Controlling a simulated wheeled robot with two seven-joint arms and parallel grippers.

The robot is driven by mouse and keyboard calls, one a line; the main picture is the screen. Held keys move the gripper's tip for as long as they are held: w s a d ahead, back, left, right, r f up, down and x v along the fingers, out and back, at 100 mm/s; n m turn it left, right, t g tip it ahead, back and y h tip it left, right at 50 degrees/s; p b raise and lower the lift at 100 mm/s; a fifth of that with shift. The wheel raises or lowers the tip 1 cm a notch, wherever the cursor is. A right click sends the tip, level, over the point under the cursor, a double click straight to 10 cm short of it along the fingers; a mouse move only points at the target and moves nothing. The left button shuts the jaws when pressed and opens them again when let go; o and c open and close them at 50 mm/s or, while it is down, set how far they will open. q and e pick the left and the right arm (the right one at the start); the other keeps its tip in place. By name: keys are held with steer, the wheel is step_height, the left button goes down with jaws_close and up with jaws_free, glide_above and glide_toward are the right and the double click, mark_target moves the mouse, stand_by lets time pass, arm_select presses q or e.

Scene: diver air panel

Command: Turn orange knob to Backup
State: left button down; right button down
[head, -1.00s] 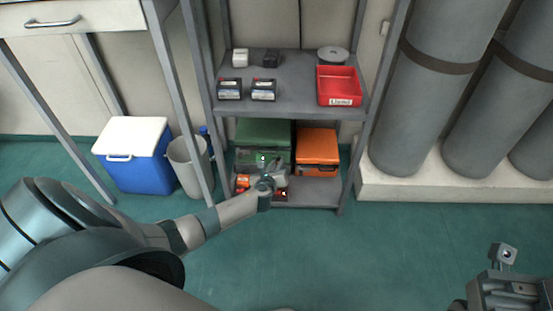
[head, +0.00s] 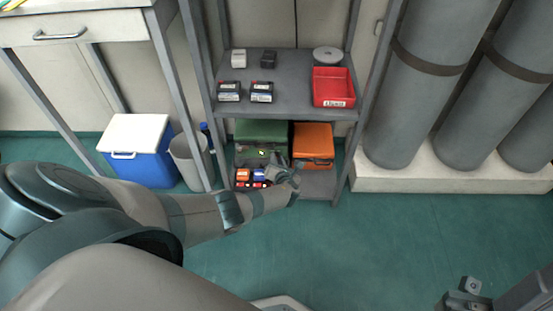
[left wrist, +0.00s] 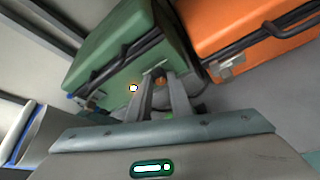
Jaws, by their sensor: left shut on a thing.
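No air panel and no Backup marking show in either view, and I cannot make out a knob for certain. My left gripper (head: 295,174) reaches to the lower shelf, in front of the green case (head: 263,132). In the left wrist view its fingers (left wrist: 160,78) are close together, with a small orange-brown thing (left wrist: 158,81) between the tips, too small to identify. The green case (left wrist: 112,60) lies just beyond the fingers. Part of my right gripper (head: 470,287) shows at the bottom right; its jaws cannot be read.
The grey shelf rack (head: 290,102) holds a red tray (head: 332,88) and black-topped packs (head: 261,92). An orange case (head: 313,142) sits beside the green one. A blue cooler (head: 140,165) and a bin (head: 190,160) stand left, grey cylinders (head: 430,75) right. The floor in front is clear.

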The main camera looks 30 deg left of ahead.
arm_select(q)
steer(key=shift+w+m, duration=0.1)
steer(key=shift+m, duration=0.2)
stand_by(0.4)
steer(key=c, duration=1.6)
jaws_free()
steer(key=shift+d, duration=0.15)
